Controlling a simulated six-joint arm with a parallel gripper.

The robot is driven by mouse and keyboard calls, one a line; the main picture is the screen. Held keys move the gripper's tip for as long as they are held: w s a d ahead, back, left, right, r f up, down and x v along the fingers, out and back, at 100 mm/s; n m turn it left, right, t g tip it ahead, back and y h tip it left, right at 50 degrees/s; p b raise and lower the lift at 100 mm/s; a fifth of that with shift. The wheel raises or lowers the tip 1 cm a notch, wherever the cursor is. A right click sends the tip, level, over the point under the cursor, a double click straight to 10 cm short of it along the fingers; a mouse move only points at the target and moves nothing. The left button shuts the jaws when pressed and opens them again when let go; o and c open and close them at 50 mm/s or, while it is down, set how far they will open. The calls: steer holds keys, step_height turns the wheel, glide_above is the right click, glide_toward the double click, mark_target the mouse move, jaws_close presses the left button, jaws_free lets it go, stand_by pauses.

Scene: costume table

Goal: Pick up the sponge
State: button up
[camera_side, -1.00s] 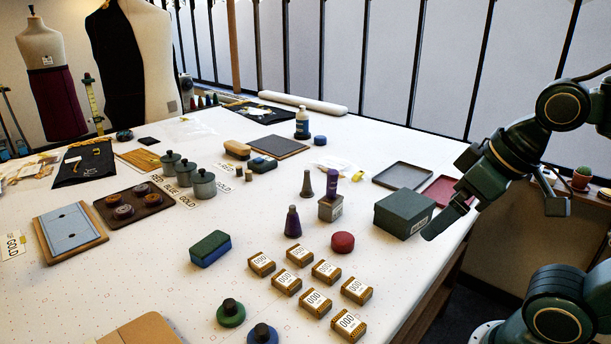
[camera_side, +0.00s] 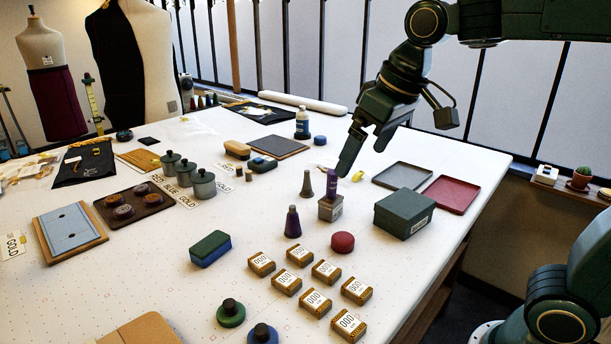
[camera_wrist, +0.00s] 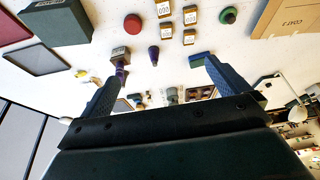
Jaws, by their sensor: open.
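The sponge (camera_side: 210,249) is a block with a dark green top and a blue lower part, lying flat on the white table left of the small labelled boxes. In the wrist view the sponge (camera_wrist: 201,59) shows beyond the right finger, partly hidden by it. My gripper (camera_side: 362,157) is open and empty. It hangs in the air in the side view, above and behind the grey block with the purple-topped piece, well to the right of the sponge and higher. In the wrist view my gripper (camera_wrist: 158,75) has its two fingers wide apart.
A dark green box (camera_side: 404,214) and a red disc (camera_side: 342,242) stand right of the sponge. A purple cone-shaped piece (camera_side: 292,222) stands between. Several labelled boxes (camera_side: 327,271) lie in front. The table around the sponge is clear on its near side.

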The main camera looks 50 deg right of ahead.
steer(key=w+a+f+g, duration=0.1)
steer(key=w+a, duration=0.2)
steer(key=w, duration=0.4)
steer(key=w+a, duration=0.3)
steer(key=w, duration=0.4)
steer(key=w+a+f+n+g, duration=0.1)
steer(key=w+a+f, duration=0.7)
steer(key=w+f, duration=0.2)
steer(key=shift+w+a+g, duration=0.3)
steer(key=shift+w, duration=0.65)
steer(key=shift+f, duration=0.1)
glide_above(210, 242)
steer(key=shift+s+d+f, duration=0.1)
steer(key=shift+s+f, duration=0.05)
steer(key=shift+f, duration=1.25)
steer(key=shift+s+f, duration=0.15)
steer(key=shift+f, duration=1.3)
steer(key=shift+s+d+f, duration=0.1)
steer(key=shift+s+f, duration=0.05)
steer(key=shift+f, duration=1.25)
steer(key=shift+w+a+f, duration=0.1)
steer(key=shift+w+f, duration=0.1)
steer(key=shift+f, duration=1.1)
steer(key=shift+w+a+f, duration=0.1)
steer(key=shift+w+f, duration=0.05)
steer(key=shift+f, duration=1.1)
